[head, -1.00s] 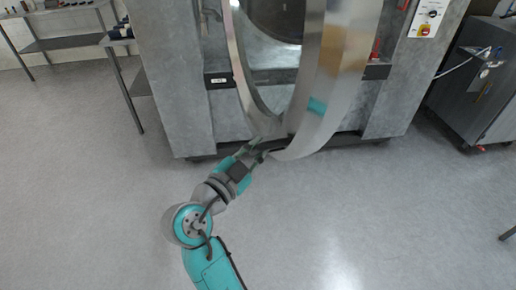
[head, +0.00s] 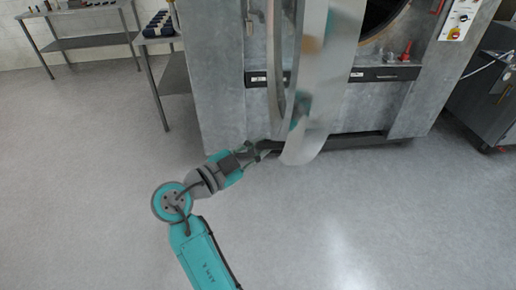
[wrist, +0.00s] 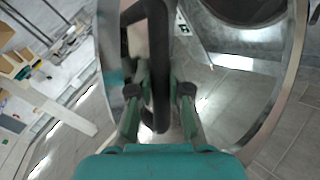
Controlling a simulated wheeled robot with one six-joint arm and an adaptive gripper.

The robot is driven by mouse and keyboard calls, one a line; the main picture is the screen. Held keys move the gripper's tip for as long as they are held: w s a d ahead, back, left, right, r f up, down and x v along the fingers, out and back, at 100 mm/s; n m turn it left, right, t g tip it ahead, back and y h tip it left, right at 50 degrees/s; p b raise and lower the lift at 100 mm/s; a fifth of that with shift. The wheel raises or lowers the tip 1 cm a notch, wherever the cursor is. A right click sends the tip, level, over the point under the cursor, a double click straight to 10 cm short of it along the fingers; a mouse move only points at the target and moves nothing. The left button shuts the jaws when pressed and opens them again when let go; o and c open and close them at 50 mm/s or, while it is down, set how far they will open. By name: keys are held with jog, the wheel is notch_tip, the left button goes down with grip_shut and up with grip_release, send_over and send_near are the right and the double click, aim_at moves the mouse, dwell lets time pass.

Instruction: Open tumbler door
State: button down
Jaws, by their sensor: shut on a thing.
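The tumbler door (head: 316,105) is a large round metal ring with a broad shiny rim. In the head view it stands out from the machine, seen nearly edge-on, with part of the dark drum opening (head: 381,14) showing to its right. My gripper (head: 263,149) is at the door's lower left edge. In the wrist view my gripper (wrist: 160,97) has its fingers on either side of a dark curved door handle (wrist: 158,45) and is shut on it. The exact finger contact is hard to see in the head view.
The grey washer body (head: 222,95) stands behind the door. A control panel (head: 459,19) is at upper right, with a grey cabinet (head: 480,105) beyond it. Metal shelving (head: 92,40) stands at upper left. The floor in front is clear.

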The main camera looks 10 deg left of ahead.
jog(key=shift+a+f, duration=0.15)
jog(key=c, duration=1.1)
grip_release()
jog(key=v, duration=1.2)
